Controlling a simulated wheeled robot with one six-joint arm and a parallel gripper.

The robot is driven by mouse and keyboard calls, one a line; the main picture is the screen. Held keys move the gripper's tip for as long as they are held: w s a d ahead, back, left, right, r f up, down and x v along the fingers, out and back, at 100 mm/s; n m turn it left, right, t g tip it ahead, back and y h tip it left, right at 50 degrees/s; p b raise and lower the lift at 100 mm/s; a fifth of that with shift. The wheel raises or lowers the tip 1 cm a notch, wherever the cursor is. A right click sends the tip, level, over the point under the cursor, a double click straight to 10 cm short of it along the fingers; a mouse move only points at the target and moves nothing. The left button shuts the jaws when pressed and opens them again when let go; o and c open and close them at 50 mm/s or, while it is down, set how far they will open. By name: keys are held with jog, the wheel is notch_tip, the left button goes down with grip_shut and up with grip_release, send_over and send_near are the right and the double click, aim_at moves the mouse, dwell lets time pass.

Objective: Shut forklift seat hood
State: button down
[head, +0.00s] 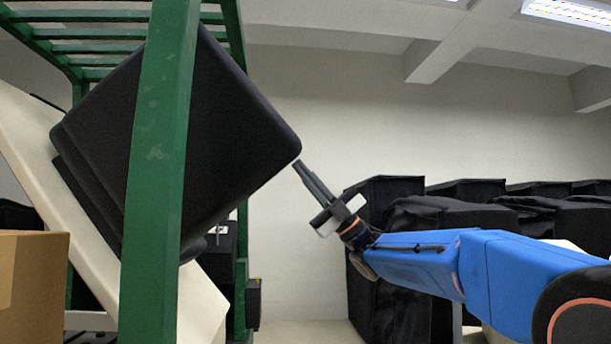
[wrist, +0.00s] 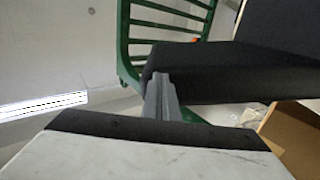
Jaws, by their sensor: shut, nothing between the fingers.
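The forklift seat hood is a pale cream panel (head: 40,150) with a black seat (head: 235,130) on it. In the head view it stands tilted up at a steep angle behind a green post. My gripper (head: 299,164) is shut and empty, its tip at or very near the seat's right corner; I cannot tell whether they touch. In the wrist view the shut fingers (wrist: 160,76) point at the edge of the black seat (wrist: 215,75). The hood's hinge is hidden.
The green forklift frame (head: 160,170) has an upright post in front of the seat and overhead bars above. A cardboard box (head: 33,287) stands at lower left. Black covered carts (head: 450,215) stand behind my arm. The space between seat and carts is open.

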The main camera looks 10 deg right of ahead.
aim_at(112, 162)
jog(key=a+r, duration=0.1)
jog(key=a, duration=0.2)
jog(key=a+r+h, duration=0.1)
jog(key=a+r, duration=0.1)
jog(key=a, duration=0.1)
jog(key=a+r+h, duration=0.1)
jog(key=a, duration=0.3)
jog(key=shift+w+a+r, duration=0.1)
jog(key=shift+r, duration=0.05)
jog(key=a+h, duration=0.1)
jog(key=a, duration=1)
jog(key=w+a+f+h, duration=0.1)
jog(key=a, duration=1)
jog(key=a+f+h, duration=0.1)
jog(key=a, duration=1)
jog(key=shift+w+a+f+h, duration=0.2)
jog(key=shift+a+h, duration=0.15)
jog(key=shift+h, duration=0.05)
jog(key=shift+a+f, duration=0.15)
jog(key=shift+d, duration=0.2)
